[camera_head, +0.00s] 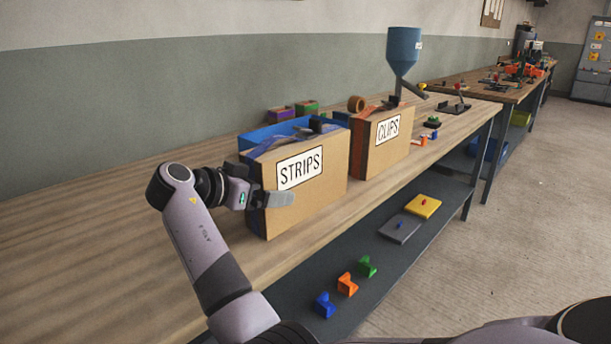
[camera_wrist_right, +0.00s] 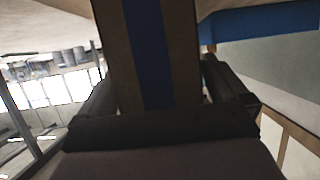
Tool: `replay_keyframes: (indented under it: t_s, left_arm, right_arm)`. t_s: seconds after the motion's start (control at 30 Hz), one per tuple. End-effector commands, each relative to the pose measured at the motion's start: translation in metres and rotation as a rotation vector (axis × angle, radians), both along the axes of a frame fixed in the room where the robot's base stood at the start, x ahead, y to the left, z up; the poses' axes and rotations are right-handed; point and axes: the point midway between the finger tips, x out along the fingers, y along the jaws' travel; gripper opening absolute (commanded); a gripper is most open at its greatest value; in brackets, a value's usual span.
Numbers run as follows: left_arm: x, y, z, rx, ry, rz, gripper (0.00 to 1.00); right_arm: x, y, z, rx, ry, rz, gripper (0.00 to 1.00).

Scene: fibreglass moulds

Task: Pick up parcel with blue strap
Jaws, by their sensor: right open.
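The parcel with blue strap is a cardboard box labelled STRIPS (camera_head: 315,195), upright on the wooden bench near its front edge. Its blue strap (camera_head: 262,148) runs over the top and down the narrow left end. My right gripper (camera_head: 256,190) is at that left end, with one finger in front of the labelled face; the other finger is mostly hidden. In the right wrist view the strapped end (camera_wrist_right: 150,50) stands between the two open fingers (camera_wrist_right: 165,90), with the blue strap in the middle. My left gripper is out of view.
A similar CLIPS box (camera_head: 385,150) with an orange strap stands just right. A blue bin (camera_head: 285,128) is close behind the STRIPS box. A blue hopper (camera_head: 403,50) stands further back. Coloured blocks (camera_head: 346,285) lie on the lower shelf. The bench's left part (camera_head: 70,240) is clear.

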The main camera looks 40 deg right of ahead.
Motion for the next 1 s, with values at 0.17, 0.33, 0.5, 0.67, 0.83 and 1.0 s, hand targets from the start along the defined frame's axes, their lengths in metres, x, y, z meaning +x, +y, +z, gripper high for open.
replay_keyframes:
  t_s: [0.17, 0.33, 0.5, 0.67, 0.83, 1.0]
  left_arm:
    - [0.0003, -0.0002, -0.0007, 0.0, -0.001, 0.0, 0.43]
    - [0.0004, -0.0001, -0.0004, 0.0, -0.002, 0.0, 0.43]
    - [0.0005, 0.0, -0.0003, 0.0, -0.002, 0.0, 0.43]
    - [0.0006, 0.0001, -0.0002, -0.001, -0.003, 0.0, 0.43]
    - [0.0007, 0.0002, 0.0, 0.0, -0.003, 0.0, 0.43]
    - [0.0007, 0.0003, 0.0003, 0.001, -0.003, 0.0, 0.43]
  right_arm:
    - [-0.0001, 0.003, -0.0013, 0.0, 0.0, 0.0, 1.0]
    - [-0.0003, 0.0032, -0.0013, 0.0, 0.0, -0.001, 1.0]
    - [-0.0002, 0.003, -0.0013, 0.0, 0.0, -0.001, 0.77]
    - [-0.0002, 0.0029, -0.0013, 0.0, 0.0, -0.001, 0.25]
    - [-0.0001, 0.0025, 0.0012, -0.005, -0.004, 0.0, 0.25]
    - [0.0, 0.0025, 0.0048, -0.005, -0.004, -0.001, 0.25]
